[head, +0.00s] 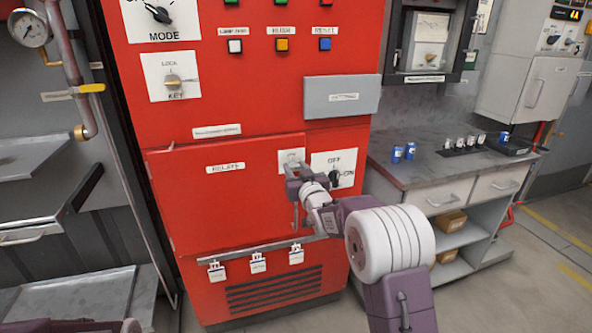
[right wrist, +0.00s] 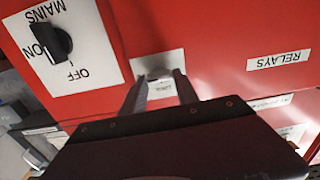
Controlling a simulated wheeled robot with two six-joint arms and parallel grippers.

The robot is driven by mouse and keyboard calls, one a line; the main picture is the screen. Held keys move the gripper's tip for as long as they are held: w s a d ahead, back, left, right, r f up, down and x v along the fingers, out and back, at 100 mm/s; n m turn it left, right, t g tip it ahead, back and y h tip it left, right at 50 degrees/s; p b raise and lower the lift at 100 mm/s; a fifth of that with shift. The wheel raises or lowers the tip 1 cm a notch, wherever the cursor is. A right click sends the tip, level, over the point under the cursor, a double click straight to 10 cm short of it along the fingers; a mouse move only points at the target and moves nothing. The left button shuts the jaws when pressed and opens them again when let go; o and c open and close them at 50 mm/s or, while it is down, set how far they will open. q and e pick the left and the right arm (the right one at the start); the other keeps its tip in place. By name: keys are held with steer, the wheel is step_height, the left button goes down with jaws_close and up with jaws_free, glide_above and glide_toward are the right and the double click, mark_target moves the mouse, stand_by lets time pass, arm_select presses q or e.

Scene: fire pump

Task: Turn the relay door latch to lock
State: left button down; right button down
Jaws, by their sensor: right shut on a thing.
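The red relay door (head: 200,210), labelled RELAYS, is on the lower front of the red cabinet and looks closed. Its latch sits on a small pale plate (head: 291,156) at the door's upper right, and the plate also shows in the right wrist view (right wrist: 160,66). My right gripper (head: 298,172) is at this plate, shut on the latch. In the right wrist view its two fingers (right wrist: 158,85) reach the plate, with a small label between them. The latch knob is mostly hidden by the fingers, so its angle is unclear.
A MAINS switch (right wrist: 53,41) with OFF and ON marks is just beside the latch; it also shows in the head view (head: 335,178). A grey panel (head: 342,96) is above. Tags hang from a rail (head: 255,251) below. A workbench (head: 425,172) stands at right.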

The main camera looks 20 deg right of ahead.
steer(key=shift+n, duration=0.3)
steer(key=n+b, duration=0.2)
steer(key=n, duration=0.1)
steer(key=shift+a+f+n, duration=0.1)
steer(key=shift+f+n, duration=0.05)
steer(key=shift+n, duration=0.15)
steer(key=n+b, duration=0.3)
steer(key=n, duration=0.2)
steer(key=shift+f, duration=0.1)
steer(key=n+b, duration=0.3)
steer(key=n, duration=0.2)
steer(key=shift+a+f, duration=0.1)
steer(key=shift+n+b, duration=1.45)
steer(key=shift+n, duration=0.25)
steer(key=c, duration=0.9)
jaws_free()
